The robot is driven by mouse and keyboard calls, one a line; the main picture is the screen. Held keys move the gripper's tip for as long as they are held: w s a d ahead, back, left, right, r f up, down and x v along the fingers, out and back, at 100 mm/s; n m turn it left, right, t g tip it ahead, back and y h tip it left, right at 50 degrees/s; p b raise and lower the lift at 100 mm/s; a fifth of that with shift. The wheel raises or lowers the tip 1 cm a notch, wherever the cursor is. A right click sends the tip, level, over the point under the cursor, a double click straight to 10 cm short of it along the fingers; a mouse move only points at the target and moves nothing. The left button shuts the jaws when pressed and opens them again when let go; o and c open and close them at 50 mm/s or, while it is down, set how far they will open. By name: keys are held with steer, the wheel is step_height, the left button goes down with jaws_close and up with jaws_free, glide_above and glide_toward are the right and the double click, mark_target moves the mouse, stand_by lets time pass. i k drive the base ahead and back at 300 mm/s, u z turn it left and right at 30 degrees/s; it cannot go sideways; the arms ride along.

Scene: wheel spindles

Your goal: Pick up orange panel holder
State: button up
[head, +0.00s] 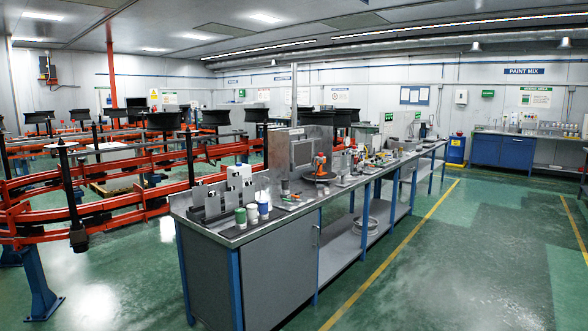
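A small orange item (320,163), which looks like the orange panel holder, stands upright on the long workbench (262,232). It sits on or just behind a dark round disc (319,177), near the grey metal box. It is small in the head view, so its exact shape and what it touches are hard to tell. My gripper is not in view.
The bench's near end holds a grey rack (212,203), several small cups and a white bottle (242,173). A grey metal box (302,150) stands left of the orange item. Red conveyor rails (120,203) with spindles run left. Green floor (480,250) right of the bench is clear.

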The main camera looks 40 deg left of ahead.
mark_target(320, 167)
steer(key=i, duration=1.6)
steer(key=u, duration=1.2)
steer(key=i, duration=1.2)
steer(key=u, duration=0.8)
